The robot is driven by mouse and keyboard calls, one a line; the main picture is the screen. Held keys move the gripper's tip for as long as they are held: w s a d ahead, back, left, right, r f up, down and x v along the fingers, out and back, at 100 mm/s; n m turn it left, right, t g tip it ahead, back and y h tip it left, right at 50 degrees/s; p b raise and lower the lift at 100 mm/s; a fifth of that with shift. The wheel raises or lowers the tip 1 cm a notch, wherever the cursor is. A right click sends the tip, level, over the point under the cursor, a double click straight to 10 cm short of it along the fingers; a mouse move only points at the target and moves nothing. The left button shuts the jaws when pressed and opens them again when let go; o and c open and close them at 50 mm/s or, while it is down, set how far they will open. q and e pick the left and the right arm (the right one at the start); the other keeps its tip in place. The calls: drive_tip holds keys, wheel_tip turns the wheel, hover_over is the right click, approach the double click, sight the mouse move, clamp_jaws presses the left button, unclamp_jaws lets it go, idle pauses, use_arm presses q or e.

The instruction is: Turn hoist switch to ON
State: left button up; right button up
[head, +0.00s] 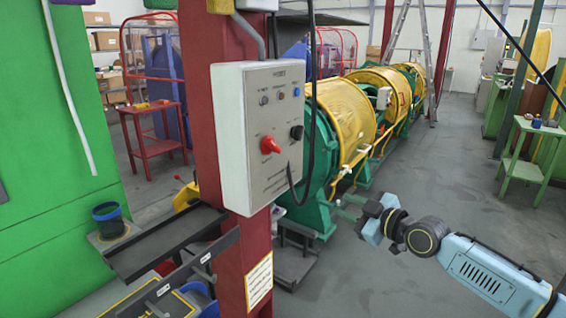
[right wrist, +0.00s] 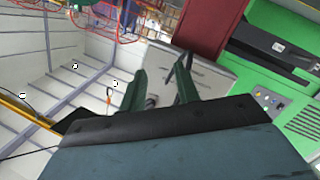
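A light grey control box (head: 232,135) is fixed to a dark red column at mid-left in the head view. Its front has a red rotary knob (head: 270,145), a black rotary knob (head: 297,132) and small round buttons or lamps along the top. The labels are too small to read, so I cannot tell which knob is the hoist switch or how it is set. My right gripper (head: 341,207) is to the right of the box and lower, apart from it. In the right wrist view its two fingers (right wrist: 158,78) stand apart with nothing between them. My left gripper is not in view.
A black cable hangs down the box's right side. The red column (head: 258,262) and a dark tray (head: 165,240) stand below and left. Behind is the strander with yellow guards (head: 345,112). The grey floor at right is clear, with a green table (head: 530,130) beyond.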

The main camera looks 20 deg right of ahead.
sight(276, 146)
drive_tip(key=s+a+r+n+g+y, duration=0.1)
drive_tip(key=s+a+r+n+y, duration=0.2)
drive_tip(key=r, duration=0.5)
drive_tip(key=s+a+r+n+y, duration=0.2)
drive_tip(key=s+a+r, duration=0.15)
drive_tip(key=r, duration=0.35)
drive_tip(key=shift+n, duration=0.3)
drive_tip(key=p+x, duration=0.4)
drive_tip(key=x, duration=1)
drive_tip(key=shift+s+a+r, duration=0.1)
drive_tip(key=shift+s+r, duration=0.05)
clamp_jaws()
